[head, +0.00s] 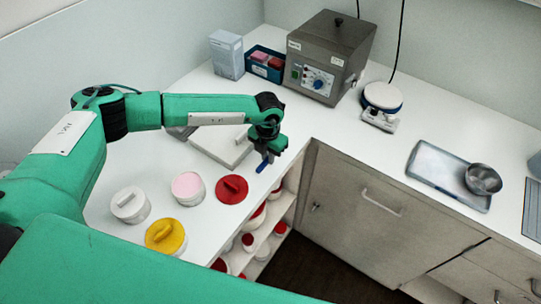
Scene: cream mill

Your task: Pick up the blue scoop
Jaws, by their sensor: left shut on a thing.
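The blue scoop (262,167) shows as a small blue piece just below the jaws of my left gripper (267,154). My left gripper is shut on it, over the counter near its front edge. Much of the scoop is hidden by the gripper, and I cannot tell whether it touches the counter. My right gripper is not in view.
A white slab (220,147) lies behind the gripper. A red lid (232,189), a pink-topped tub (188,188), a white tub (130,204) and a yellow-lidded tub (165,236) stand nearby. A grey machine (328,57) stands at the back. The counter right of it is partly clear.

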